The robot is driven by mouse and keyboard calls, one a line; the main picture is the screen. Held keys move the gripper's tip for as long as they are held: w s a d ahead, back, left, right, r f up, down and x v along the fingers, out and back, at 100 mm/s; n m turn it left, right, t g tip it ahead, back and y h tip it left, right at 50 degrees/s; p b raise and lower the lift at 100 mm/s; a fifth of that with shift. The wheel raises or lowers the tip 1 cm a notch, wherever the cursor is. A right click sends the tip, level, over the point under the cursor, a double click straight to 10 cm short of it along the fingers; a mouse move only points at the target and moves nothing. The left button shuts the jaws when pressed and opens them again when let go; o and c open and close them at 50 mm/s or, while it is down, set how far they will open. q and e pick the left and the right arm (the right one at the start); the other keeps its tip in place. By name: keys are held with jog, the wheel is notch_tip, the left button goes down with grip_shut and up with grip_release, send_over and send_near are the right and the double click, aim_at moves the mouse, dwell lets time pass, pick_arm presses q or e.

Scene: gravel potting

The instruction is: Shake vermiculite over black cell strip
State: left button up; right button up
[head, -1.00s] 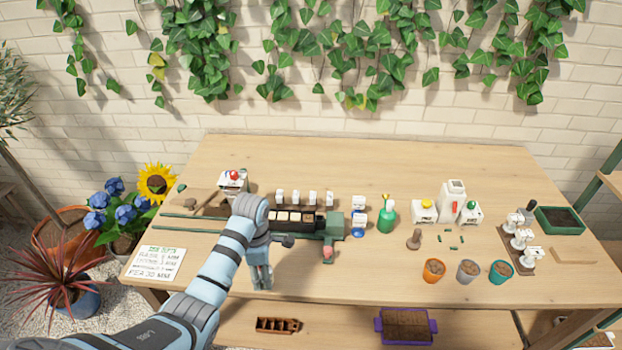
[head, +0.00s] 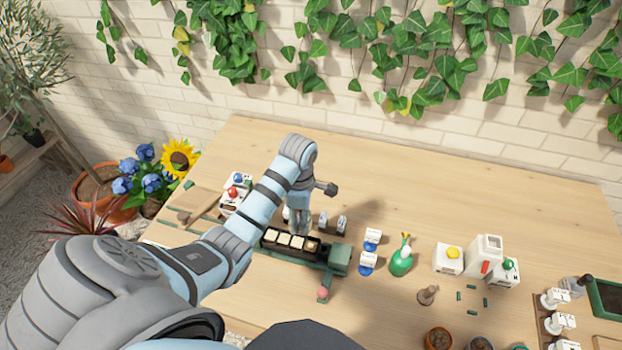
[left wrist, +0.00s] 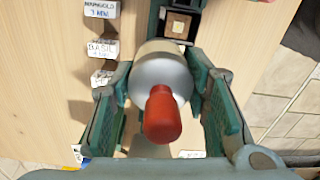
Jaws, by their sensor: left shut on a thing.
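My left gripper (head: 300,222) is over the back side of the strip. In the left wrist view my left gripper (left wrist: 165,100) is shut around a silver-grey cylinder with a red knob (left wrist: 163,115), which I take for the vermiculite shaker. The strip's end (left wrist: 179,10) shows beyond it. The cylinder is not clear in the head view. My right gripper is out of view.
White plant tags (head: 342,223) stand behind the strip. White boxes with red and blue knobs (head: 232,192) stand left of it. The back of the bench is clear.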

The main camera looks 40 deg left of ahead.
pick_arm(q)
jog(key=s, duration=0.2)
jog(key=s+f, duration=0.1)
jog(key=shift+s+t, duration=0.3)
jog(key=shift+s, duration=0.05)
jog(key=shift+w+f, duration=0.1)
jog(key=shift+w, duration=0.25)
jog(key=shift+w+d+f, duration=0.2)
jog(key=shift+w+d, duration=0.05)
jog(key=shift+w, duration=0.2)
jog(key=shift+w+d+f, duration=0.15)
jog(key=shift+w+d, duration=0.1)
jog(key=shift+w, duration=0.15)
jog(key=shift+s+a+r, duration=0.1)
jog(key=shift+s+a, duration=0.1)
jog(key=shift+a, duration=0.25)
jog(key=shift+s+a, duration=0.2)
jog(key=shift+a, duration=0.25)
jog(key=shift+s+a+r, duration=0.1)
jog(key=shift+s, duration=0.15)
jog(key=shift+w+d, duration=0.1)
jog(key=shift+d, duration=0.75)
jog(key=shift+a, duration=0.8)
jog(key=shift+w+d, duration=0.2)
jog(key=shift+d, duration=0.8)
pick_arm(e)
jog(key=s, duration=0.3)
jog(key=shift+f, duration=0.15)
